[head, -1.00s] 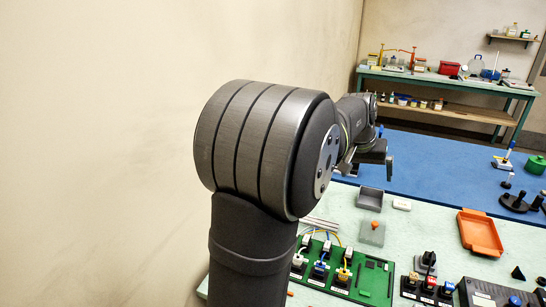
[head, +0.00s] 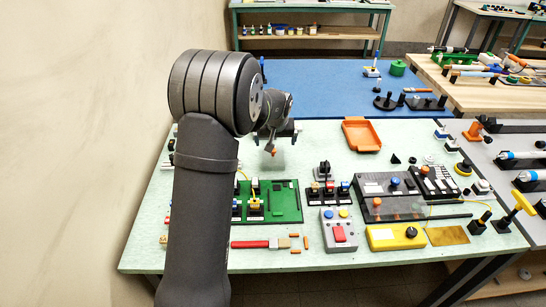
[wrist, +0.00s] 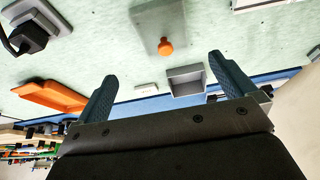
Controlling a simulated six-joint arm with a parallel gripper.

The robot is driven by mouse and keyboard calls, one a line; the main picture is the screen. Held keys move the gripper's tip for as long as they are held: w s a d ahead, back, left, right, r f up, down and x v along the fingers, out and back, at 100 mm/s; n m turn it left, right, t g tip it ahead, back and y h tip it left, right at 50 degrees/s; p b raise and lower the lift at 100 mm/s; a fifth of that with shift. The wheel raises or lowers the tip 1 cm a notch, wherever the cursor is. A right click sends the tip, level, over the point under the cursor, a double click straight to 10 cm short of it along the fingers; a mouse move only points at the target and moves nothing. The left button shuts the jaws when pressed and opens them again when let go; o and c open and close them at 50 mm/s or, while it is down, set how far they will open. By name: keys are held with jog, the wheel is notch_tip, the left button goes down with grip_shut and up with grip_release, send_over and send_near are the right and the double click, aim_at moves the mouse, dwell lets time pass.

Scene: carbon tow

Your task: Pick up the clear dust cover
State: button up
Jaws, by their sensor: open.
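The clear dust cover (head: 276,162) is a see-through, greyish low box with an orange knob on top. It lies on the pale green mat. In the wrist view the cover (wrist: 150,18) is at the top middle, partly cut off by the frame edge, with its knob toward the fingers. My gripper (head: 272,140) is just behind and above the cover in the head view. In the wrist view my gripper (wrist: 162,68) has its two fingers wide apart with nothing between them, and the knob shows beyond the gap between the tips.
A grey open box (wrist: 186,90) and a small white block (wrist: 146,88) are near the fingers. An orange tray (head: 360,144) lies to the right. A green board (head: 285,207) and black blocks (head: 324,168) stand in front of and right of the cover.

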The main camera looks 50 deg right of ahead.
aim_at(273, 154)
jog(key=x, duration=0.6)
jog(key=shift+w+x, duration=0.15)
jog(key=shift+x, duration=1.1)
jog(key=shift+w+x, duration=0.2)
jog(key=shift+x, duration=1.1)
jog(key=shift+a, duration=0.15)
jog(key=shift+c, duration=0.2)
jog(key=c, duration=1)
